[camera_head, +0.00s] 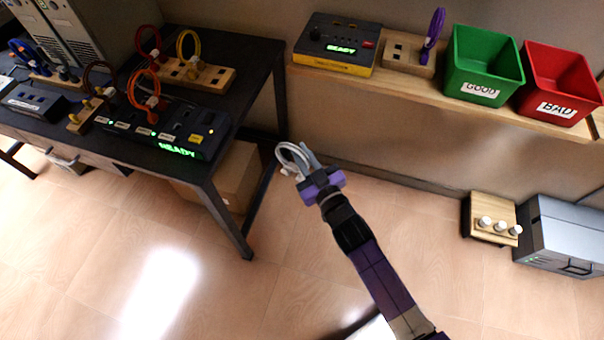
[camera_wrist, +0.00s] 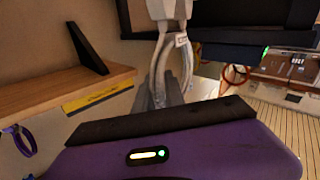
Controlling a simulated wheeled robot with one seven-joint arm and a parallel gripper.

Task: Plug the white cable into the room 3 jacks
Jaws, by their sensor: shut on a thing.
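The white cable (camera_head: 291,153) is a looped lead held at the tip of my gripper (camera_head: 309,168). My gripper is shut on it, over the floor right of the dark table, apart from any jack. In the wrist view the white cable (camera_wrist: 184,60) rises ahead of the jaws, with pale plug bodies at its upper end. The black jack panel (camera_head: 165,128) lies on the table's front right, with a lit green READY display and a row of small white labels. An orange cable (camera_head: 144,88) stands at its back. The room numbers are too small to read.
The dark table (camera_head: 250,60) also bears wooden cable racks (camera_head: 207,76). A wall shelf (camera_head: 425,92) holds a black and yellow tester (camera_head: 339,45), a purple cable (camera_head: 433,33), a green GOOD bin (camera_head: 483,65) and a red BAD bin (camera_head: 558,83). The floor between is clear.

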